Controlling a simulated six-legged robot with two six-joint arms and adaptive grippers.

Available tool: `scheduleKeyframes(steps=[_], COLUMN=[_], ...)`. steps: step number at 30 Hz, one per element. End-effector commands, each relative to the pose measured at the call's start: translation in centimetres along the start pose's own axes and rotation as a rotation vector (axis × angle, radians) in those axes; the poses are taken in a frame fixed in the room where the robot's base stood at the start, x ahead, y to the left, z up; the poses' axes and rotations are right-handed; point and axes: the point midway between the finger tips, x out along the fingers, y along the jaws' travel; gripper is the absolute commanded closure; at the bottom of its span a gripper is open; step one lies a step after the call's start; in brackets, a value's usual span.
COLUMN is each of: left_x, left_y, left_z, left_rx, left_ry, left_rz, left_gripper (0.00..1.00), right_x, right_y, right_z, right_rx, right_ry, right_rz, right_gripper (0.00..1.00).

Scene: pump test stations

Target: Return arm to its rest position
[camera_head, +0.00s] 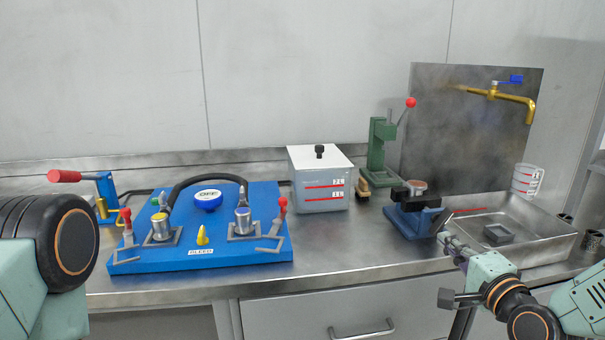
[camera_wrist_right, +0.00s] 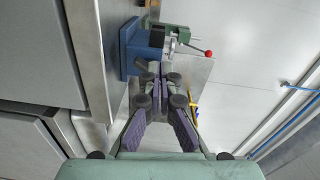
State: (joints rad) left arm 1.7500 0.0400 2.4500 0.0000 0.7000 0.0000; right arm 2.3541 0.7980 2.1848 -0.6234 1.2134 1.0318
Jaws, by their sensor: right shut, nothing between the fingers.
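My right arm comes in from the lower right in the head view. Its gripper (camera_head: 442,224) is shut and empty, in front of the sink's left end and close to the blue vise (camera_head: 412,219). In the right wrist view the two dark fingers (camera_wrist_right: 157,75) meet, with the blue vise (camera_wrist_right: 133,48) just beyond them. I cannot tell whether they touch it. A dark joint and pale green link of my left arm show at the left edge of the head view; the left gripper is out of frame.
A blue pump board (camera_head: 130,262) stands left on the steel bench. A white-lidded box (camera_head: 320,190), green press (camera_head: 377,150) and brush (camera_head: 364,187) are behind. The metal sink (camera_head: 545,240), brass tap (camera_head: 515,97) and measuring cup (camera_head: 527,180) are right. Bench front middle is clear.

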Motion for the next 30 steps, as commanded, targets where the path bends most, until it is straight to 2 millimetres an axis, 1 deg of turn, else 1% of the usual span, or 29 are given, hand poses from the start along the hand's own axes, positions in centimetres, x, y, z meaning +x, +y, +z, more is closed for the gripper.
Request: scheduleKeyframes(steps=[2,5,8,9,11,12,14,15,17,18,20,21,23,24,27,30], left_x=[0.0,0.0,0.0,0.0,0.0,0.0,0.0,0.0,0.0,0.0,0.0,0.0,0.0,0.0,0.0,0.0], left_y=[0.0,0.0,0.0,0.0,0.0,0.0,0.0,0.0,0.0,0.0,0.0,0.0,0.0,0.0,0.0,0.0], left_z=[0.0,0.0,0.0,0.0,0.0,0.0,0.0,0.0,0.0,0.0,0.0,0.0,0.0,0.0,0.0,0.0], left_rx=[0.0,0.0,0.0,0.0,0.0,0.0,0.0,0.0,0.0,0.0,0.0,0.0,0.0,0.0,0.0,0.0], left_ry=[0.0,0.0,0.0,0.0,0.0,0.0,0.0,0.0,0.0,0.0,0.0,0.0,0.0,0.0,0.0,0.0], left_rz=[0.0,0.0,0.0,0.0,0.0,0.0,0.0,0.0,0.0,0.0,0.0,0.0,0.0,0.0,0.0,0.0], left_gripper=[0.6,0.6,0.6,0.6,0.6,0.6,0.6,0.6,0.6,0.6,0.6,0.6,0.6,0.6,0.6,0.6], right_x=[-0.3,-1.1,-2.9,-4.0,-6.0,-7.4,-10.0,-11.8,-14.8,-16.9,-20.2,-22.5,-25.8,-27.8,-31.9,-34.1], right_y=[1.4,4.0,8.1,10.0,12.8,14.6,17.2,18.9,21.2,22.6,24.5,25.6,27.0,27.7,29.1,30.0], right_z=[0.2,1.5,4.0,5.1,6.7,7.7,9.2,10.1,11.4,12.1,13.1,13.7,14.5,14.9,15.7,16.3], right_rx=[-0.096,-0.248,-0.42,-0.489,-0.583,-0.641,-0.722,-0.772,-0.839,-0.879,-0.93,-0.959,-0.989,-1.004,-1.031,-1.049], right_ry=[-0.002,-0.04,-0.137,-0.188,-0.271,-0.33,-0.426,-0.491,-0.593,-0.662,-0.764,-0.83,-0.92,-0.971,-1.073,-1.139], right_rz=[0.065,0.185,0.343,0.41,0.504,0.565,0.653,0.709,0.79,0.841,0.914,0.96,1.025,1.062,1.126,1.147], right_gripper=[1.0,1.0,1.0,1.0,1.0,1.0,1.0,1.0,1.0,1.0,1.0,1.0,1.0,1.0,1.0,1.0])
